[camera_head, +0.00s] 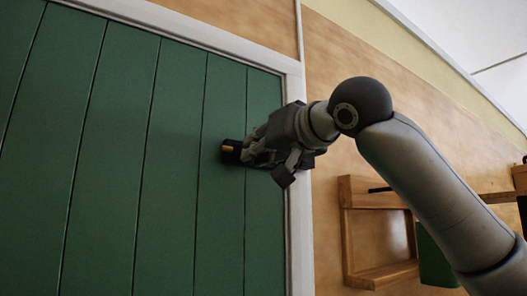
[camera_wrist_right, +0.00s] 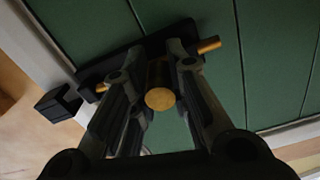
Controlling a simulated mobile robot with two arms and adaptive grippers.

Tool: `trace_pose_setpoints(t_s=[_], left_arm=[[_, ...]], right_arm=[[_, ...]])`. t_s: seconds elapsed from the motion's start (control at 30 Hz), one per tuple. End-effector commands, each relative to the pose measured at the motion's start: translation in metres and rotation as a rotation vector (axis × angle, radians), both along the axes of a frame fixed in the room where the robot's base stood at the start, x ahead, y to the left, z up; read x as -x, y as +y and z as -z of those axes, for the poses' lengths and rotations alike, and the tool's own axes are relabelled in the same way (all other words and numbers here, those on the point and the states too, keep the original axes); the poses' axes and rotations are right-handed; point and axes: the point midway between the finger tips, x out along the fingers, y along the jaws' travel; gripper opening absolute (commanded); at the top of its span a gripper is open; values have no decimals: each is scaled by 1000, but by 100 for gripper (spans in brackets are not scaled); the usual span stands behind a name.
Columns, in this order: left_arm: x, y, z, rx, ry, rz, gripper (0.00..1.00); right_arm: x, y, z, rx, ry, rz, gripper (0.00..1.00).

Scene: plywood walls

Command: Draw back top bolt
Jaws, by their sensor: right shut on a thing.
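The top bolt is a brass rod with a round knob on a black plate, mounted near the upper right corner of the green door (camera_head: 130,150). In the head view only the bolt's brass end (camera_head: 230,148) shows; my gripper hides the rest. In the right wrist view the bolt's knob (camera_wrist_right: 160,99) sits between the fingers of my right gripper (camera_wrist_right: 163,85), which are shut on it. The black keeper (camera_wrist_right: 59,102) is on the white frame, and the rod's tip by it appears short of the keeper. My left gripper is not in view.
The white door frame (camera_head: 299,230) runs down beside my right gripper. A wooden shelf (camera_head: 375,275) hangs on the plywood wall to the right, with a green object (camera_head: 432,262) beside it, partly behind my right arm.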

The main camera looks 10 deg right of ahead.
Motion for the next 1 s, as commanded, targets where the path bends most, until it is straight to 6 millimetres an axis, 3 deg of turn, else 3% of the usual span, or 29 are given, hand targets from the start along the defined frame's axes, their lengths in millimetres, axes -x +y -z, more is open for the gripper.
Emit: trace_pose_setpoints(t_s=[0.03,0.07,0.23,0.67,1.0], left_arm=[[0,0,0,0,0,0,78],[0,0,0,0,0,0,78],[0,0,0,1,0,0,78],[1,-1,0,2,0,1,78],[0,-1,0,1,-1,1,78]], right_arm=[[0,2,2,3,2,-4,0],[0,2,2,3,3,-4,18],[0,2,2,3,3,-3,40],[7,-2,1,2,1,-1,41],[69,-23,0,3,-1,-3,41]])
